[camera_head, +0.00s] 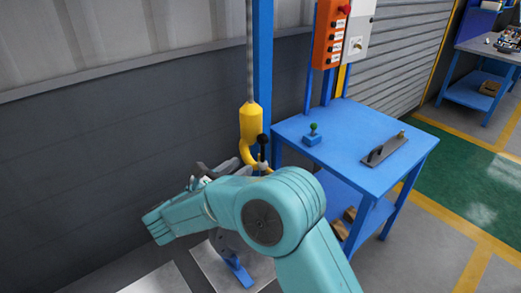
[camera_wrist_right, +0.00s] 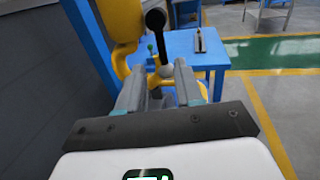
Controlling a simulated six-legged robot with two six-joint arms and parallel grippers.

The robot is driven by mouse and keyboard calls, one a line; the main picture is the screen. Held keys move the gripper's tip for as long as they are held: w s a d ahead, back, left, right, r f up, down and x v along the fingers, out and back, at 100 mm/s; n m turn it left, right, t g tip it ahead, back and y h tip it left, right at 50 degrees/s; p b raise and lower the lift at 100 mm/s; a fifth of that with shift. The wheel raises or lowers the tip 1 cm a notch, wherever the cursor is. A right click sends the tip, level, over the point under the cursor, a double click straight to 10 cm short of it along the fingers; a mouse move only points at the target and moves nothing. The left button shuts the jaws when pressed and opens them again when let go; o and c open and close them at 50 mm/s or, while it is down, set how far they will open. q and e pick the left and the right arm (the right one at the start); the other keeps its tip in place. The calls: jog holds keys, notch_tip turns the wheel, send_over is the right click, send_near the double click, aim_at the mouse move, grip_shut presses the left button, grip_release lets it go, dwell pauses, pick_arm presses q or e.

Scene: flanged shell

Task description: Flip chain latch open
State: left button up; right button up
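A yellow hook (camera_head: 250,125) hangs from a grey chain or cable in front of the blue post. It also shows in the right wrist view (camera_wrist_right: 122,20). A black-knobbed latch lever (camera_head: 262,146) stands upright beside the hook, and its black ball (camera_wrist_right: 155,19) shows large in the wrist view. My right gripper (camera_head: 222,168) is near the hook's lower end, partly hidden by my teal arm. My left gripper is not in view.
A blue table (camera_head: 350,135) stands right of the hook, bearing a green-knobbed box (camera_head: 313,135) and a dark handled plate (camera_head: 384,149). A blue post (camera_head: 262,60) and a grey wall are behind. An orange control box (camera_head: 329,35) hangs above the table.

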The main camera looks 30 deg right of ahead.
aim_at(261, 153)
jog(key=p+x, duration=0.1)
jog(key=x, duration=0.8)
jog(key=shift+d, duration=0.45)
grip_shut()
